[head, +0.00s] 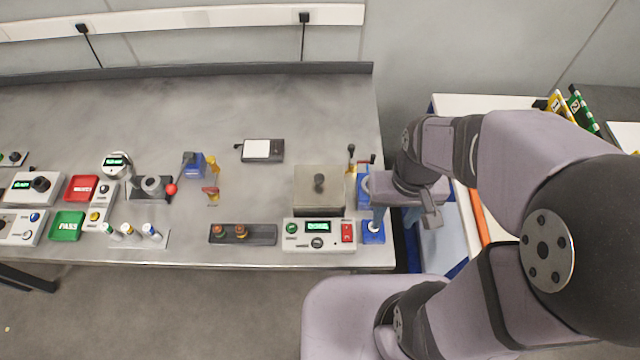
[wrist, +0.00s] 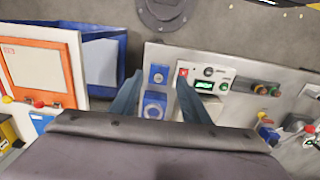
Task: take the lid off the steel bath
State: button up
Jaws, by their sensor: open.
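The steel bath (head: 319,205) is a square metal box near the right end of the bench in the head view. Its flat lid (head: 305,181) is on top, with a dark round knob (head: 319,182) in the middle. My gripper is to the right of the bath, around the bench's right edge, apart from the lid. In the wrist view my gripper (wrist: 158,75) shows two spread fingers with nothing held between them. Blue fittings on the bench show between the fingers. The bath's lid is not clearly visible in the wrist view, where the gripper body covers the lower part.
A control box (head: 318,235) with a green display stands in front of the bath. Blue fittings (head: 373,232) with upright levers stand close to its right. A dark rack (head: 243,234) is to its left. The bench (head: 280,110) behind the bath is clear. A side table (head: 480,103) stands right.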

jog(key=m+t+h+b, duration=0.1)
jog(key=m+b, duration=0.5)
jog(key=m, duration=0.3)
send_over(317, 195)
jog(key=w, duration=0.2)
jog(key=f, duration=0.2)
jog(key=a+f, duration=0.1)
jog(key=f, duration=0.1)
jog(key=shift+w, duration=0.1)
